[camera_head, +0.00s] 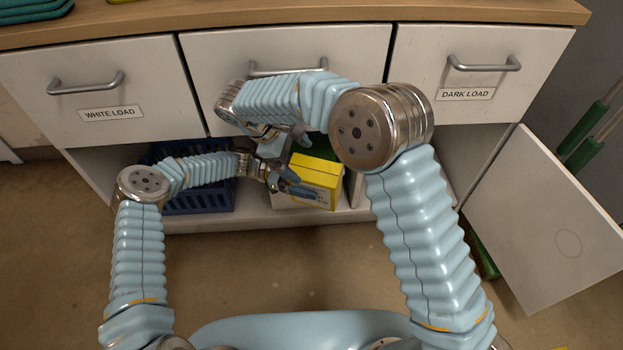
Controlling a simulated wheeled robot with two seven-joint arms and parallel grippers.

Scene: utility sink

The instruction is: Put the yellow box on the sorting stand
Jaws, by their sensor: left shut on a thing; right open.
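The yellow box (318,170), yellow on top with a paler printed front, is in the open lower part of the cabinet, below the middle drawer. My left gripper (289,182) reaches in from the left and is shut on the box at its front left side. Its fingers partly cover the box front. My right gripper (285,140) is open, just above and behind the box's left end, partly hidden by its own arm. Whether it touches the box I cannot tell. I cannot make out a sorting stand for certain.
A dark blue crate (203,198) sits left of the box on the cabinet floor. Drawers labelled WHITE LOAD (100,92) and DARK LOAD (475,75) are shut above. A white door (548,225) stands open at the right. The wooden countertop (250,15) overhangs the drawers.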

